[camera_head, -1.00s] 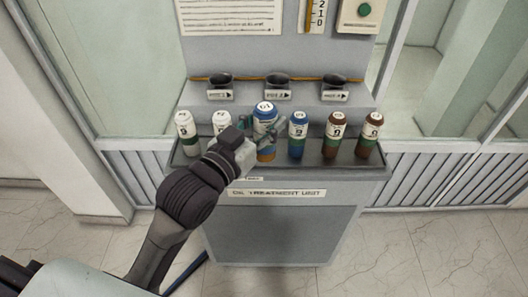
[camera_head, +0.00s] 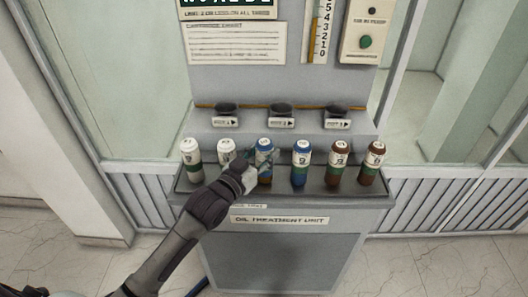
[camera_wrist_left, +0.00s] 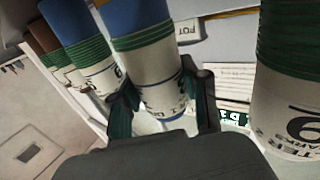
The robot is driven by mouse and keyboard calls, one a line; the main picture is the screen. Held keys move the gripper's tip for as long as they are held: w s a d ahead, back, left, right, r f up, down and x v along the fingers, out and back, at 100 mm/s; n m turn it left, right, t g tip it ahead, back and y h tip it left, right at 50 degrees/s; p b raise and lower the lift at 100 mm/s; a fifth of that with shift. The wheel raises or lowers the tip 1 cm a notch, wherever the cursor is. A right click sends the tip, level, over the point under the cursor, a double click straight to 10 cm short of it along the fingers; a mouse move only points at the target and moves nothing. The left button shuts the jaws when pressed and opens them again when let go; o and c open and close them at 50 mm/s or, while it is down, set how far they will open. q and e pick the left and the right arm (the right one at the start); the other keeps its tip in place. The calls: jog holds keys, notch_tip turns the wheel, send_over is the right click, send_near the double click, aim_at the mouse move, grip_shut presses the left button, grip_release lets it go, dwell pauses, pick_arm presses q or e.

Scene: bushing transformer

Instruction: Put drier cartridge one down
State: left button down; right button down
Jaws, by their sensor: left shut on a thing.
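The cartridge held by my left gripper, which I take as drier cartridge one (camera_head: 264,145), has a blue band and a white label. It stands about upright in the row on the front tray (camera_head: 290,189), its top level with its neighbours. My left gripper (camera_head: 256,164) is shut around it from the front left, hiding part of its lower body. In the left wrist view the fingers (camera_wrist_left: 163,97) sit on both sides of the cartridge (camera_wrist_left: 158,65). Whether its base touches the tray is hidden. My right gripper is not in view.
A second blue cartridge (camera_head: 301,163) and two brown ones (camera_head: 338,162) (camera_head: 373,163) stand to the right. Two white-and-green ones (camera_head: 191,160) (camera_head: 226,151) stand to the left. Behind are three dark sockets (camera_head: 281,109) with labels on the grey unit (camera_head: 285,255).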

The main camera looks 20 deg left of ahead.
pick_arm(q)
jog(key=shift+f, duration=0.15)
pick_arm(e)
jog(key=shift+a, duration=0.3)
pick_arm(q)
jog(key=c, duration=0.6)
grip_release()
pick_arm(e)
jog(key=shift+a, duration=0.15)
pick_arm(q)
jog(key=shift+s, duration=0.1)
jog(key=b+v, duration=0.2)
jog(key=v, duration=1)
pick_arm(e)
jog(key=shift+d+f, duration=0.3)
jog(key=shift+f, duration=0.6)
